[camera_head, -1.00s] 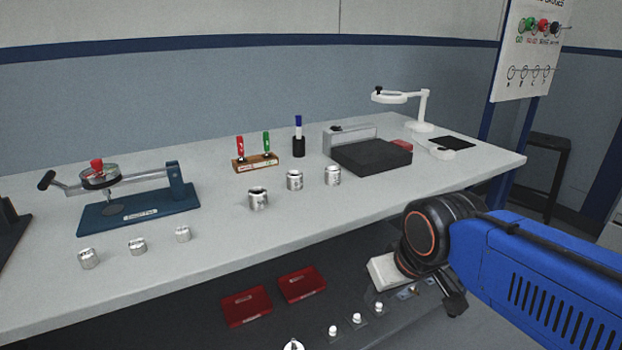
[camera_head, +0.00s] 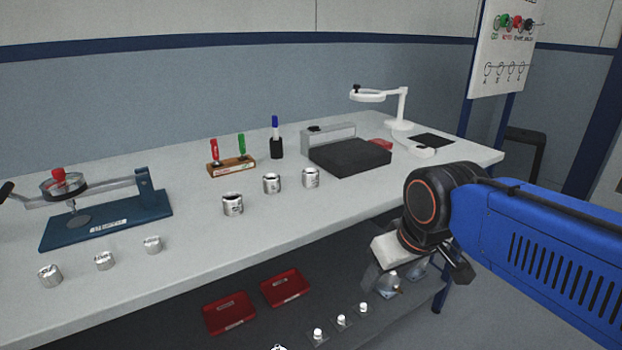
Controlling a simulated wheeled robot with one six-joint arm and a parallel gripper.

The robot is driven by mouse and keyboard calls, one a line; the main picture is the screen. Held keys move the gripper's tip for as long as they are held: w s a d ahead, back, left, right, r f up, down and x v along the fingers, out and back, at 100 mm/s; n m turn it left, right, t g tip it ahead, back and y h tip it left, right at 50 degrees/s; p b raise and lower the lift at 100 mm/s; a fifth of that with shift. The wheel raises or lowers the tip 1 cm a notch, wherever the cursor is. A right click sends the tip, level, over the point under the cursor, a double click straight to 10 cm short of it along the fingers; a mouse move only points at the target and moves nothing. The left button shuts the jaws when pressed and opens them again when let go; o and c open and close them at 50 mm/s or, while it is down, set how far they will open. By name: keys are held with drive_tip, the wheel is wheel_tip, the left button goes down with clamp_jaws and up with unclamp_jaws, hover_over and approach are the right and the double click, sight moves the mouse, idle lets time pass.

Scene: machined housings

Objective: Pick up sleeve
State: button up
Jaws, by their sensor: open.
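Three shiny metal cylinders with dark open tops stand upright in a slanting row on the grey workbench (camera_head: 200,265): a left one (camera_head: 232,205), a middle one (camera_head: 271,184) and a right one (camera_head: 311,178). They look like sleeves; I cannot tell which one is meant. Three smaller, lower metal cylinders stand near the front left edge: one (camera_head: 50,275), another (camera_head: 104,261) and a third (camera_head: 152,245). My gripper (camera_head: 415,280) is open and points down in front of the bench's front edge, right of all the cylinders and apart from them. Nothing shows held.
A blue gauge fixture (camera_head: 110,222) stands at left. Behind the row are a wooden block with red and green handled tools (camera_head: 231,167) and a marker holder (camera_head: 277,148). A black block (camera_head: 350,158) and white magnifier lamp (camera_head: 402,110) stand right. Red trays (camera_head: 230,313) lie below.

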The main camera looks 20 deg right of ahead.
drive_tip(key=w+a+r+n+g, duration=0.25)
drive_tip(key=w+r+n, duration=0.25)
drive_tip(key=w+r, duration=0.45)
drive_tip(key=w+a+r+n+g+h, duration=0.1)
drive_tip(key=w+a+r+n, duration=0.35)
drive_tip(key=w+r, duration=0.45)
drive_tip(key=w+a+r+n+g, duration=0.1)
drive_tip(key=w+a+r+n, duration=0.1)
drive_tip(key=w+r+n, duration=0.7)
drive_tip(key=m, duration=0.3)
hover_over(311, 171)
drive_tip(key=s+a, duration=0.1)
wheel_tip(311, 171, down, 12)
drive_tip(key=shift+s+a+f, duration=0.1)
drive_tip(key=shift+s+a, duration=0.05)
drive_tip(key=shift+d+f, duration=0.25)
drive_tip(key=shift+f, duration=1.15)
drive_tip(key=shift+d+f, duration=0.2)
drive_tip(key=shift+f, duration=1.2)
drive_tip(key=c, duration=1.4)
wheel_tip(311, 171, up, 10)
